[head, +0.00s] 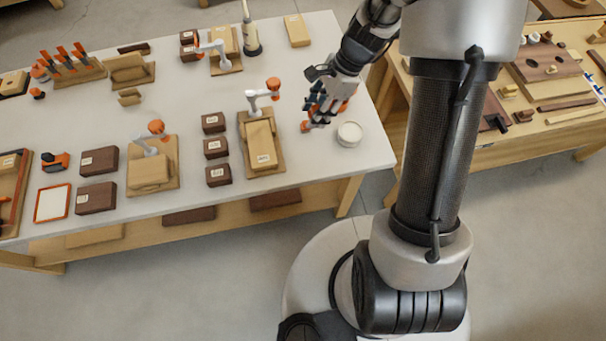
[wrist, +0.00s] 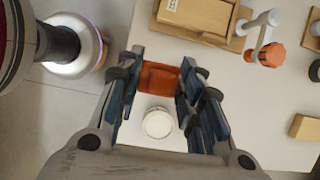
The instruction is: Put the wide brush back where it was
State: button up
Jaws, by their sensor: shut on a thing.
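My gripper (head: 318,108) is over the right end of the white table in the head view. In the wrist view its fingers (wrist: 160,90) are on either side of an orange-brown block-like piece (wrist: 158,78), which looks like part of the wide brush. Orange also shows around the fingers in the head view. The fingers hide much of the brush, and I cannot tell whether its lower end touches the table. A round white pot (head: 349,134) stands just to the right of and in front of the gripper; it also shows in the wrist view (wrist: 158,123).
A wooden board with a clamp (head: 262,158) lies to the left, with several dark brown blocks (head: 215,149) beside it. A dark-and-white bottle-like thing (head: 251,38) stands at the back. A second wooden bench (head: 545,135) is at the right. The table's front right corner is clear.

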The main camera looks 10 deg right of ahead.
notch_tip(320, 180, down, 20)
jog(key=b, duration=0.6)
jog(key=shift+r+b, duration=0.1)
jog(key=shift+b, duration=0.2)
jog(key=o, duration=0.6)
jog(key=shift+f, duration=0.2)
jog(key=o, duration=0.4)
